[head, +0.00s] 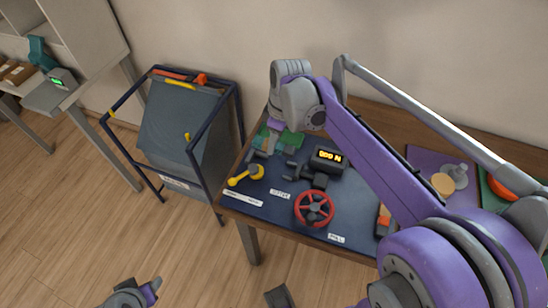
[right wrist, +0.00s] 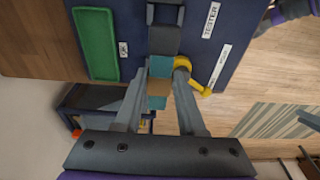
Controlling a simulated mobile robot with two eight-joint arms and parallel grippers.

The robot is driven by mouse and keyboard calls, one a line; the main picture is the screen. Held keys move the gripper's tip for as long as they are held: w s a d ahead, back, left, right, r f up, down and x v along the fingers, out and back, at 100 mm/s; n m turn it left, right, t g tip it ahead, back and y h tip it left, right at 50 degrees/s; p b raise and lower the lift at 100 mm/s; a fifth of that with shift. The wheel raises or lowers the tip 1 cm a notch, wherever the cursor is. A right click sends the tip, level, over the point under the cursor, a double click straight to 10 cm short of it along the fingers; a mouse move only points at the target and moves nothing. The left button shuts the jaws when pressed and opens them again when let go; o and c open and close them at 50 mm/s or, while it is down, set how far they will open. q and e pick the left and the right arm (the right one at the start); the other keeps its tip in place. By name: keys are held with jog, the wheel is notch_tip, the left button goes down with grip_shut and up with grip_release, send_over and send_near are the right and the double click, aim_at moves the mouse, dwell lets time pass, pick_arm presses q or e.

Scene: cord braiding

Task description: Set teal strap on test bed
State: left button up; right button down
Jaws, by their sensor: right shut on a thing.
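The teal strap (right wrist: 160,66) shows in the right wrist view as teal parts with a tan band between them. My right gripper (right wrist: 157,88) is shut on it, one finger on each side. The strap's far end is close to a dark grey clamp block (right wrist: 163,40) of the test bed; I cannot tell whether they touch. In the head view, my right gripper (head: 268,143) is low over the left part of the test bed's blue mat (head: 265,202), and the strap is mostly hidden. My left gripper (head: 150,290) is at the bottom left, away from the table; its jaw opening is unclear.
The test bed has a lit display (head: 327,158), a red handwheel (head: 314,209) and a yellow lever (head: 246,175). A blue-framed cart (head: 187,130) stands left of the table. A purple mat (head: 430,160) lies to the right.

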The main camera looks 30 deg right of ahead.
aim_at(278, 146)
jog(key=f, duration=0.4)
jog(key=shift+s+a+f, duration=0.1)
jog(key=shift+s+f, duration=0.1)
jog(key=shift+w+f+b, duration=0.1)
jog(key=shift+f+b, duration=0.4)
jog(key=shift+f, duration=1.55)
jog(key=shift+f, duration=0.2)
jog(key=c, duration=0.5)
grip_release()
jog(key=shift+r, duration=0.1)
jog(key=shift+r, duration=0.45)
jog(key=r, duration=0.3)
jog(key=s+r+p, duration=0.1)
jog(key=r, duration=0.3)
jog(key=d+r, duration=0.1)
jog(key=r, duration=0.3)
jog(key=shift+s+d+r+p, duration=0.1)
jog(key=shift+s+r+p, duration=0.1)
jog(key=shift+p, duration=0.1)
